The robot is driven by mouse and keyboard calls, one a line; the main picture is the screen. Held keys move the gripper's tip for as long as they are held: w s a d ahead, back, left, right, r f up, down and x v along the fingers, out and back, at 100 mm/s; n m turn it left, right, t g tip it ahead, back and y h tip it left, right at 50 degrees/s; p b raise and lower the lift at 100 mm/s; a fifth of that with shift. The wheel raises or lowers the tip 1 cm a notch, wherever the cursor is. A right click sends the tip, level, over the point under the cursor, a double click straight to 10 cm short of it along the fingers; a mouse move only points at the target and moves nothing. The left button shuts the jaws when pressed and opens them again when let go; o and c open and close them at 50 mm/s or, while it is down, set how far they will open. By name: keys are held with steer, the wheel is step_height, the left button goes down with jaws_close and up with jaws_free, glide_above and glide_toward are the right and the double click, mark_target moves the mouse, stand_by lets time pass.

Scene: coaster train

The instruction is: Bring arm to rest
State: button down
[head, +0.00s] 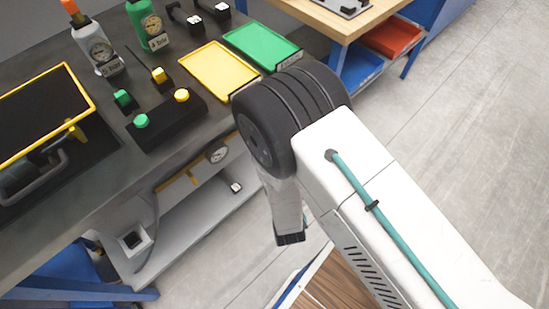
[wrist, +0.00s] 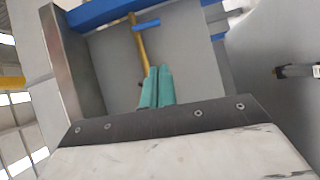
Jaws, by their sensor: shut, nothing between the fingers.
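My gripper (wrist: 157,72) shows in the wrist view as two teal fingers side by side, shut and empty. Beyond the fingers are a yellow bar with a blue crosspiece (wrist: 146,24) and grey surfaces; nothing touches the fingertips that I can tell. In the head view my white arm folds down at a black ribbed joint in front of the bench, and its lower link hangs beside the bench's lower shelf. The fingers are mostly hidden there.
The dark bench (head: 200,121) holds a yellow tray (head: 218,70), a green tray (head: 262,46), a button box (head: 167,121) and two gauge bottles. A lower shelf (head: 190,232) juts out near my arm. A wooden table (head: 330,18) stands behind. Grey floor at right is clear.

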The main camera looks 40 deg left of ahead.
stand_by(0.4)
steer(key=s+d+f+m+g+h, duration=0.25)
steer(key=f+m+g+h, duration=0.2)
steer(key=f, duration=0.45)
steer(key=w+d+r+m+g+h, duration=0.2)
steer(key=d+r+m+g+h, duration=0.15)
steer(key=d+r, duration=0.55)
steer(key=w+d+r+m+g+h, duration=0.25)
steer(key=d+r+m, duration=0.3)
steer(key=r, duration=0.45)
steer(key=w+d+r+m+g+h, duration=0.2)
steer(key=d+r+m+h, duration=0.1)
steer(key=d+r, duration=0.65)
steer(key=s+d+r+m+t, duration=0.1)
steer(key=s+d+r+m, duration=0.1)
steer(key=d+r, duration=0.6)
steer(key=s+d+r+m, duration=0.3)
steer(key=d+r+m, duration=0.2)
steer(key=d+r, duration=0.3)
steer(key=s+d+r+m+t, duration=0.1)
steer(key=s+d+r+m, duration=0.1)
steer(key=d+r, duration=0.6)
steer(key=d+m, duration=0.1)
steer(key=d, duration=0.2)
steer(key=shift+s+d+r+m+t, duration=0.25)
steer(key=shift+s+d+m+t, duration=0.05)
steer(key=shift+s+m+t, duration=0.1)
